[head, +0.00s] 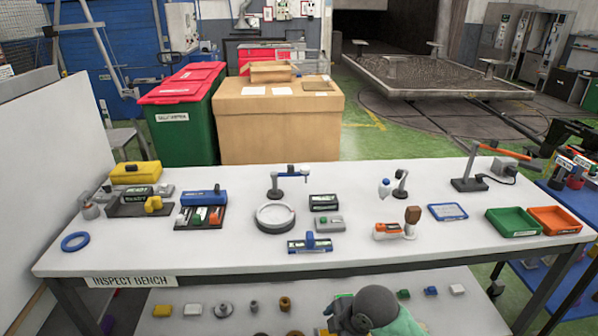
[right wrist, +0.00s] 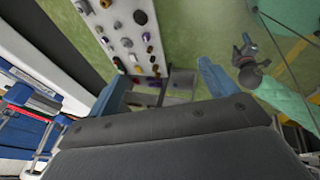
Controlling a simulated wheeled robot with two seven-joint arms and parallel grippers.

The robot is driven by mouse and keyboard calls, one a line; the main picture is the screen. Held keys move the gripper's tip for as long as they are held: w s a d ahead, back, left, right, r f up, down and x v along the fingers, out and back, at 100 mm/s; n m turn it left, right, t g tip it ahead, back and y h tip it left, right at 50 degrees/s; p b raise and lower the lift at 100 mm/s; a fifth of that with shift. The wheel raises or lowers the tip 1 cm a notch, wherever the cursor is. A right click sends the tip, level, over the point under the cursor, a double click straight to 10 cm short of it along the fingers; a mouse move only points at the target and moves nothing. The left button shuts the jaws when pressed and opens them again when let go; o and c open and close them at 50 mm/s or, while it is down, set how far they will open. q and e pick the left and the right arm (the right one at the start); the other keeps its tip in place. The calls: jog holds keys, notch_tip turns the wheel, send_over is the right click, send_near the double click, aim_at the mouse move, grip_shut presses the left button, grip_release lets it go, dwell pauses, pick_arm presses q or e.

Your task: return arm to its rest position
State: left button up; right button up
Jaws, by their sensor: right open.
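In the head view a small stand with an orange swing arm (head: 500,150) stands at the back right of the inspect bench (head: 350,263). Its orange arm reaches right, above a grey block. Another small stand with a blue arm (head: 290,174) is at the back middle. My right gripper (right wrist: 163,85) shows in the right wrist view, its two blue fingers wide apart with nothing between them. It looks towards green floor and a pale strip of small parts. No gripper jaws can be made out in the head view. My left gripper is not in view.
The bench holds a blue ring (head: 75,241), a round dish (head: 275,216), a green tray (head: 513,222) and an orange tray (head: 555,220). A lower shelf (head: 190,305) carries small parts. A rounded grey part of mine with teal shows at the bottom.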

jog(key=s+d+f+m+h, duration=0.2)
jog(key=s+d+f+m, duration=0.3)
jog(key=s+m, duration=0.45)
jog(key=s+d+f+m+h, duration=0.2)
jog(key=s+d+f+m, duration=0.1)
jog(key=s+d+m, duration=0.6)
jog(key=s+a+f, duration=0.1)
jog(key=s+f, duration=0.1)
jog(key=f, duration=1)
jog(key=s+a+f+g, duration=0.1)
jog(key=a+f, duration=0.1)
jog(key=f, duration=1.1)
jog(key=s+a+f+g, duration=0.1)
jog(key=s+f, duration=0.1)
jog(key=f, duration=1.1)
jog(key=shift+s+a+f+y, duration=0.2)
jog(key=shift+s+a+y, duration=0.15)
jog(key=shift+a+y, duration=0.05)
jog(key=shift+n, duration=0.25)
